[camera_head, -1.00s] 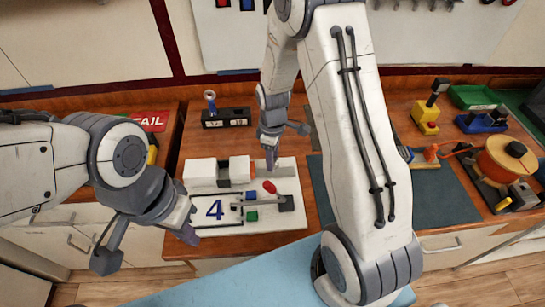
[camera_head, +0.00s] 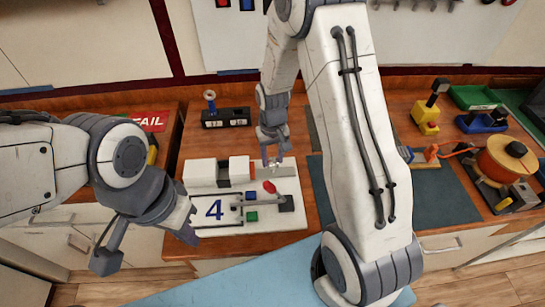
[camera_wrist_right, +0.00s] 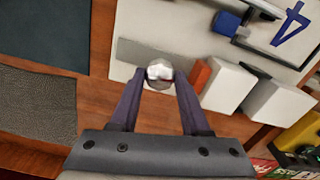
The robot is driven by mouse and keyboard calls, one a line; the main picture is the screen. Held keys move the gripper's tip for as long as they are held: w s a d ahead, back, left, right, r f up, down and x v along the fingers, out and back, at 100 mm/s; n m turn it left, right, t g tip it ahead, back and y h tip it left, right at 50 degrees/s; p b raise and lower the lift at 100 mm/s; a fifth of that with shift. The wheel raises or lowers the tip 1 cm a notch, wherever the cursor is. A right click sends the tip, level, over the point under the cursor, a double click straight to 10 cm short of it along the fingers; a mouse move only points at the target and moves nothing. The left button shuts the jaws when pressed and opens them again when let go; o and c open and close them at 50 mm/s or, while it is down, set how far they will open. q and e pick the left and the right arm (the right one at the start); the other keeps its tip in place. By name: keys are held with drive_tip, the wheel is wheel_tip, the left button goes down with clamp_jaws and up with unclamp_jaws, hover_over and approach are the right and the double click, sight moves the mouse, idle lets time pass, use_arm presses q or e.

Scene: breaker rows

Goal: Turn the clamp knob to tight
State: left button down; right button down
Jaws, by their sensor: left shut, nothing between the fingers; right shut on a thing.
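A round silvery clamp knob (camera_wrist_right: 160,72) shows in the right wrist view between my right gripper's fingertips (camera_wrist_right: 158,84). The right gripper is shut on it. In the head view this right gripper (camera_head: 273,163) stands over the right part of the white board (camera_head: 240,222), and the knob is mostly hidden by the fingers. I cannot read any tight mark. My left gripper (camera_head: 191,232) is shut and empty, in front of the board's left edge, apart from it.
The board carries white blocks (camera_head: 200,172), an orange piece (camera_wrist_right: 200,75), a red-handled lever (camera_head: 270,187), a green block (camera_head: 252,216) and a blue "4". A dark mat (camera_head: 440,195) lies to the right. A black stand (camera_head: 226,117) is behind.

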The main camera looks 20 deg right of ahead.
sight(272, 160)
drive_tip(key=m, duration=0.4)
drive_tip(key=shift+m, duration=0.3)
drive_tip(key=m, duration=0.4)
drive_tip(key=shift+m, duration=0.4)
drive_tip(key=shift+c, duration=1.9)
unclamp_jaws()
drive_tip(key=shift+r, duration=0.1)
wheel_tip(272, 160, up, 10)
drive_tip(key=b, duration=0.1)
drive_tip(key=shift+r+b, duration=0.2)
drive_tip(key=shift+b, duration=0.15)
